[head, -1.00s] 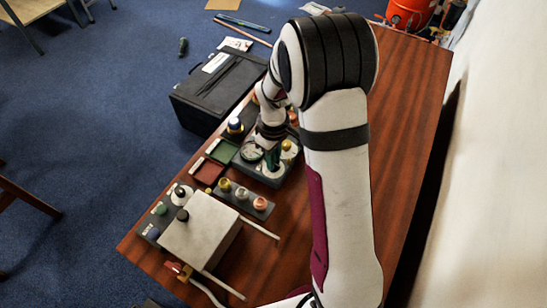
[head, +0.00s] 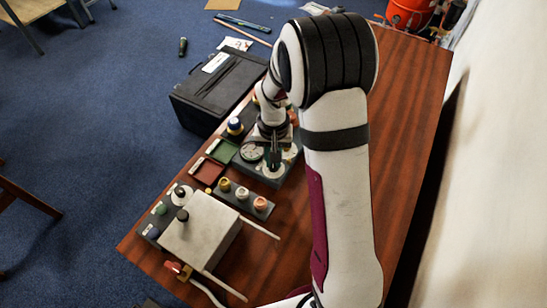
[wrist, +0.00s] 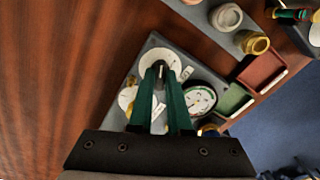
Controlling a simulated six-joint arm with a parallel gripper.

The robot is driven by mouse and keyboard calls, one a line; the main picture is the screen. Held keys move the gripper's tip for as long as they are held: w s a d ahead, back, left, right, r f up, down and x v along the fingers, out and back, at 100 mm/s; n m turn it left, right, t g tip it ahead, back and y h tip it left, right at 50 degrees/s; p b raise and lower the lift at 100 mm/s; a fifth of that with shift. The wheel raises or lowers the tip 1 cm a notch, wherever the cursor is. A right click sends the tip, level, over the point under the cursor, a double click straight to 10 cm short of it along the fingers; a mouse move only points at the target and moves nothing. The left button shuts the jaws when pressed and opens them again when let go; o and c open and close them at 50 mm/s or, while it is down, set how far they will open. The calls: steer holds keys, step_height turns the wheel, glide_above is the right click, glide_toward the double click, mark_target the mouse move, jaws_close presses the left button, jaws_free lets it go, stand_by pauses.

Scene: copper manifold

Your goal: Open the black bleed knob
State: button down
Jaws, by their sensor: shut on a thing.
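My gripper (head: 274,163) points down over the grey panel (head: 240,168) on the wooden table. In the wrist view its two green fingers (wrist: 160,72) are closed in on a small dark knob (wrist: 159,66), which stands on a white disc (wrist: 169,56). The fingers hide most of the knob, so I cannot read how far it is turned. A round gauge (wrist: 201,98) with a white face sits to the right on the same panel. Another white disc (wrist: 126,97) lies to the left, partly behind a finger.
A green tray (head: 222,150) and a red tray (head: 207,171) lie left of the panel. A strip with several coloured fittings (head: 243,194) and a pale box (head: 200,230) stand nearer the front. The table's right side is clear.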

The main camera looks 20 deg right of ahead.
steer(key=m, duration=0.5)
steer(key=shift+m, duration=0.3)
stand_by(0.5)
steer(key=c, duration=0.9)
jaws_free()
steer(key=shift+o, duration=0.2)
step_height(320, 180, up, 16)
